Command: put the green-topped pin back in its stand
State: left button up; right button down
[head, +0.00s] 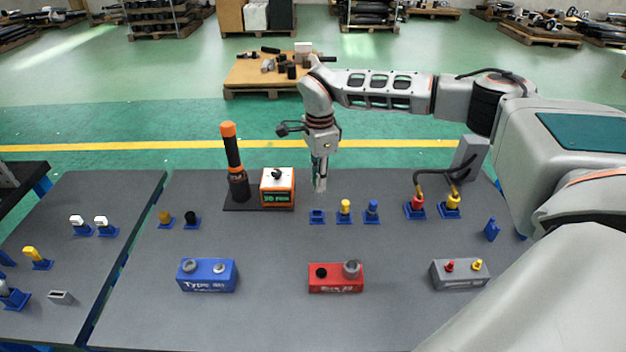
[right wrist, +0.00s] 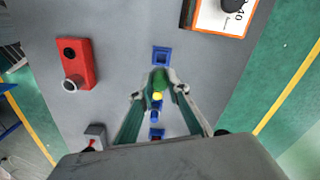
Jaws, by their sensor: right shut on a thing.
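My right gripper (head: 319,180) points down above the table, over the left end of a short row of blue stands. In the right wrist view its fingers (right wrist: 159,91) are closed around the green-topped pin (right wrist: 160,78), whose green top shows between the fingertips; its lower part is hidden. An empty square blue stand (head: 317,217) stands below the gripper; in the right wrist view this stand (right wrist: 161,57) shows just beyond the green top, apart from it in the picture. My left gripper is in neither view.
A yellow-topped pin (head: 344,205) and a blue-topped pin (head: 371,206) stand just right of the empty stand. An orange-framed meter (head: 278,195) and a black-and-orange tool (head: 231,150) are to the left. A red box (head: 335,285) sits nearer, with clear table between.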

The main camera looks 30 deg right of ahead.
jog(key=shift+w, duration=0.3)
jog(key=shift+s, duration=0.1)
jog(key=shift+f, duration=0.1)
